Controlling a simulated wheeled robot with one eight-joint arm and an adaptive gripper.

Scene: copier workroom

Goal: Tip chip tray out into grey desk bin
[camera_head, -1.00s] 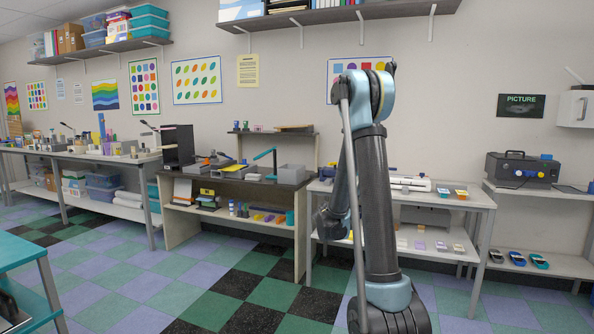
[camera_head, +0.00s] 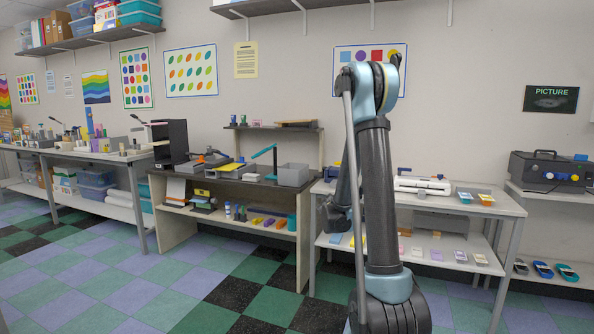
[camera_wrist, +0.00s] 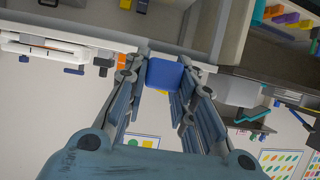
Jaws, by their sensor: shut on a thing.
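My gripper (camera_wrist: 162,80) shows in the wrist view with its fingers on either side of a small blue block-like thing (camera_wrist: 163,74), which it holds. This looks like the chip tray, but its inside and any chips cannot be seen. In the head view my arm hides the gripper and what it holds. The grey desk bin (camera_head: 292,175) stands on the right end of the dark-topped desk, left of my arm. A grey box that seems to be the same bin shows upside down in the wrist view (camera_wrist: 238,90), to the right of the fingers and apart from them.
The dark desk (camera_head: 225,176) also bears a teal-armed tool (camera_head: 264,152) beside the bin. A pale table (camera_head: 460,206) with a white trimmer (camera_head: 430,186) stands right of it, partly behind my arm. Checkered floor (camera_head: 180,275) is clear in front.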

